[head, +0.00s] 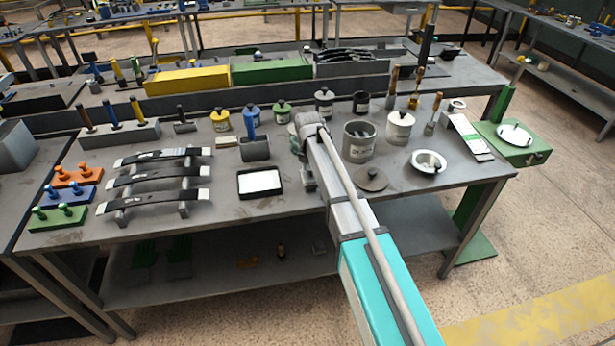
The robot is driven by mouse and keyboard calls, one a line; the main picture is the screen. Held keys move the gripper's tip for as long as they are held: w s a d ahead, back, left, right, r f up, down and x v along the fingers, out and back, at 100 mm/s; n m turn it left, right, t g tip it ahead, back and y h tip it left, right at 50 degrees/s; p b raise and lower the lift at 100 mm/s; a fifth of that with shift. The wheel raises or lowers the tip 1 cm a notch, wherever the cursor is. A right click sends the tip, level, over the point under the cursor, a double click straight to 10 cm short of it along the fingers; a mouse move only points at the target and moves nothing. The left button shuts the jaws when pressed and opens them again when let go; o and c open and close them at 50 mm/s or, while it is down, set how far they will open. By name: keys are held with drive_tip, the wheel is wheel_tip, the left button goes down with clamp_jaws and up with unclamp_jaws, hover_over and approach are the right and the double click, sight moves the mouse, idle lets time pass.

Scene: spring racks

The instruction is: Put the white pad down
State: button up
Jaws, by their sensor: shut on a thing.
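My gripper (304,172) is over the middle of the grey workbench (290,210), seen from behind along my arm. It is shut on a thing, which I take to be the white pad. My arm and the gripper body hide the fingertips and most of what they hold. I cannot tell whether it touches the bench. A black-rimmed tray (243,188) with a white inside lies just left of the gripper. A small cream block (226,142) lies further left and back.
Right of my gripper stand a grey pot (359,141), a round grey lid (371,179), a white canister (399,128) and a metal dish (428,162). Several lidded tins line the back. Black leaf springs (155,180) sit on a rack at left. Bare bench shows near the front edge.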

sight(309, 169)
drive_tip(key=shift+f+b, duration=0.6)
drive_tip(key=shift+f, duration=0.35)
drive_tip(key=shift+f, duration=0.15)
drive_tip(key=o, duration=1)
drive_tip(key=shift+r, duration=0.25)
drive_tip(key=r+p, duration=0.8)
drive_tip(key=s+r+p, duration=0.1)
drive_tip(key=r+p, duration=0.3)
drive_tip(key=shift+a, duration=0.2)
idle(0.3)
